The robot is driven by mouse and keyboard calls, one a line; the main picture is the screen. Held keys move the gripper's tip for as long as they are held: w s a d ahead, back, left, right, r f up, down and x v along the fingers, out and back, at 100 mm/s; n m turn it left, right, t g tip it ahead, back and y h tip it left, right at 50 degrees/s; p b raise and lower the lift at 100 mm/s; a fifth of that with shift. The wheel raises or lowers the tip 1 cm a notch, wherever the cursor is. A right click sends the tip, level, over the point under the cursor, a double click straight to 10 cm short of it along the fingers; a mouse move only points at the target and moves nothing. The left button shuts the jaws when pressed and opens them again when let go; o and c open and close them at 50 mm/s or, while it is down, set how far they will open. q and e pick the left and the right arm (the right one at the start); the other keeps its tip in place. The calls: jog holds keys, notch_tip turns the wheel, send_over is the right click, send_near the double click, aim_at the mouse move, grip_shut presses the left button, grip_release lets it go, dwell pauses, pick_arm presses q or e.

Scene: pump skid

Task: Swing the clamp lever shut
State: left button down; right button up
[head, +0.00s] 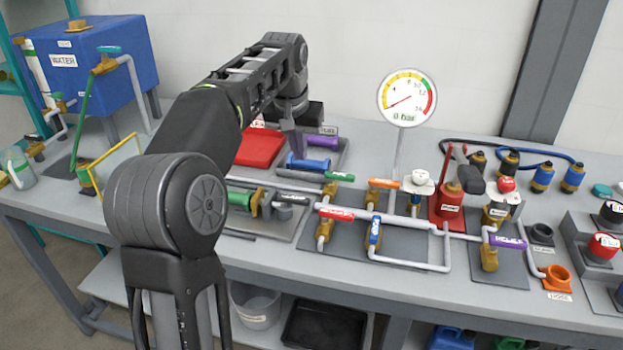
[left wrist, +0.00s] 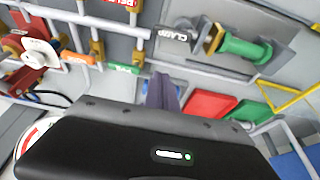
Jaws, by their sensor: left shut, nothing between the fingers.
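The clamp lever is a dark grey bar with a white CLAMP label in the left wrist view (left wrist: 180,37). My left gripper (head: 297,146) is shut and empty, above the bench and behind the clamp. Its fingertips show in the left wrist view (left wrist: 163,90), apart from the lever. My right gripper is not in view.
A red tray (head: 258,150) lies left of my left gripper, and a blue handle (head: 308,165) lies just in front of it. Pipes with coloured handles and a pressure gauge (head: 406,97) stand to the right. A yellow frame (head: 103,172) stands to the left.

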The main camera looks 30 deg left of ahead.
aim_at(294, 203)
pick_arm(q)
jog(key=shift+s, duration=0.1)
jog(key=x, duration=0.9)
jog(key=shift+f, duration=0.3)
jog(key=shift+s+d+f, duration=0.1)
jog(key=shift+f, duration=0.1)
jog(key=shift+s+d+b, duration=0.15)
jog(key=shift+s+d, duration=0.1)
jog(key=shift+s, duration=0.5)
jog(key=shift+s+d+b, duration=0.15)
jog(key=shift+s+d, duration=0.1)
jog(key=shift+s, duration=0.55)
